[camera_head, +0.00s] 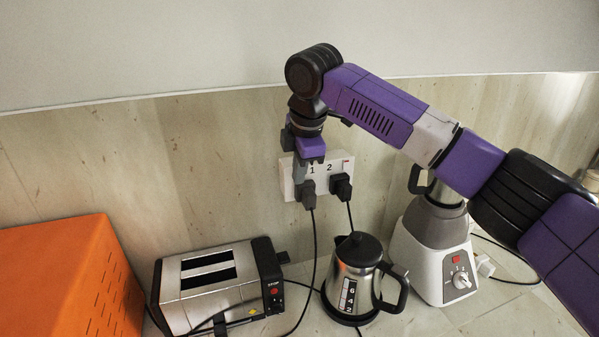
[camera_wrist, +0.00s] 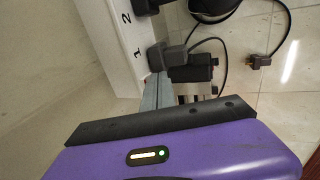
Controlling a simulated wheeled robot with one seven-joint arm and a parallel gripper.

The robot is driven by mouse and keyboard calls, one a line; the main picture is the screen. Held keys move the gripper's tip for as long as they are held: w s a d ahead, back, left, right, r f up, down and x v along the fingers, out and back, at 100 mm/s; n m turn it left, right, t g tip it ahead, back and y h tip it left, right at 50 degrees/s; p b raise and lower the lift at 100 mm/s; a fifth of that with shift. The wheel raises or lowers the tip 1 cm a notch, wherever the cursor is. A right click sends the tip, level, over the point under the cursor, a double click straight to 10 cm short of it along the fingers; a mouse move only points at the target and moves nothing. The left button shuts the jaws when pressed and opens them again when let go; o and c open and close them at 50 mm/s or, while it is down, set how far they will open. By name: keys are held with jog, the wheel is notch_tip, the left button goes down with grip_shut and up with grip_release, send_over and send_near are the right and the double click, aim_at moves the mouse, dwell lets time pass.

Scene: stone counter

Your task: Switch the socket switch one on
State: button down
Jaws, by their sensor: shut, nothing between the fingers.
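The white double socket (camera_head: 324,186) is on the wall, with numbers 1 and 2 on its face. A dark plug (camera_head: 308,192) sits under number 1 and another dark plug (camera_head: 341,187) under number 2. A small red mark shows at the upper right, by number 2. My gripper (camera_head: 298,178) is shut and empty, its grey fingers pointing down at the socket's left end, over the area of switch one, which they hide. In the wrist view the fingertips (camera_wrist: 154,80) are at the socket (camera_wrist: 112,45) beside plug one, near a small red spot; contact is unclear.
A toaster (camera_head: 215,286), a metal kettle (camera_head: 352,285) and a white blender base (camera_head: 440,262) stand on the counter below. An orange box (camera_head: 65,280) is at the left. Plug cords hang down between the socket and the appliances.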

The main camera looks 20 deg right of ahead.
jog(key=shift+w+f+t+b, duration=0.15)
jog(key=shift+t+b, duration=0.25)
jog(key=shift+b, duration=0.25)
jog(key=shift+r+p, duration=0.9)
jog(key=shift+r, duration=0.05)
jog(key=shift+f, duration=0.1)
